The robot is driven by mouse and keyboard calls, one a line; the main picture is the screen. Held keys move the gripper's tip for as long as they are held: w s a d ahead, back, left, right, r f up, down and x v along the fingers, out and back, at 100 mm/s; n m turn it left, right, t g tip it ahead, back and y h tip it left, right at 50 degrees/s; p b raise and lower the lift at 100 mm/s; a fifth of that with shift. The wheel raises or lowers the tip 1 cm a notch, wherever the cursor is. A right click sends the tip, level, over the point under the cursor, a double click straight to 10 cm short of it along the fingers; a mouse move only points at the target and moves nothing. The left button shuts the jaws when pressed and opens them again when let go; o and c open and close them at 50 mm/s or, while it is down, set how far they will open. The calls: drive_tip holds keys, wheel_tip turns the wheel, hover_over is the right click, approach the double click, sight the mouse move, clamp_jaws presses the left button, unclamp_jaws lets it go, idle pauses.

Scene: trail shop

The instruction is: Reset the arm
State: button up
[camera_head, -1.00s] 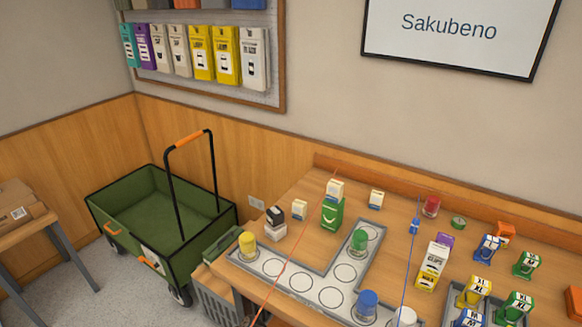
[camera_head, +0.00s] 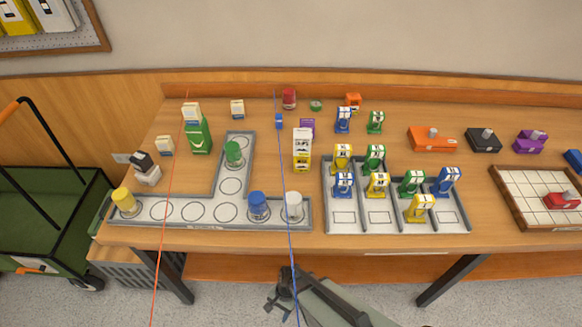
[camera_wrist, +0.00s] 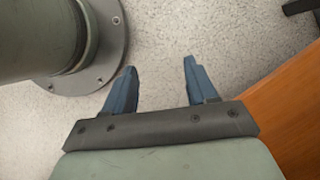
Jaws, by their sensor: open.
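My gripper (camera_wrist: 160,78) shows in the wrist view with its two blue-grey fingers spread apart and nothing between them. It hangs over the speckled grey floor, with a wooden edge at the lower right. In the head view my gripper (camera_head: 283,290) is at the bottom middle, in front of the table (camera_head: 390,238) and below its front edge, clear of all the goods. Its fingers are small and dark there. My arm runs from it toward the lower right.
An L-shaped tray (camera_head: 160,222) holds yellow, green, blue and white capped jars. A divided tray (camera_head: 340,228) holds several colored tagged items. A gridded board (camera_head: 520,200) lies at right. A green cart (camera_head: 50,225) stands at left. Open floor lies before the table.

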drive_tip(key=s+d+r+n+g+h, duration=0.1)
drive_tip(key=s+d+r+n, duration=0.1)
drive_tip(key=d, duration=0.9)
drive_tip(key=s+d+r+n+g+h, duration=0.1)
drive_tip(key=s+d+r+n, duration=0.2)
drive_tip(key=d, duration=0.8)
drive_tip(key=shift+s+r+n+g, duration=0.3)
drive_tip(key=shift+s+r+g, duration=0.15)
drive_tip(key=shift+r, duration=0.1)
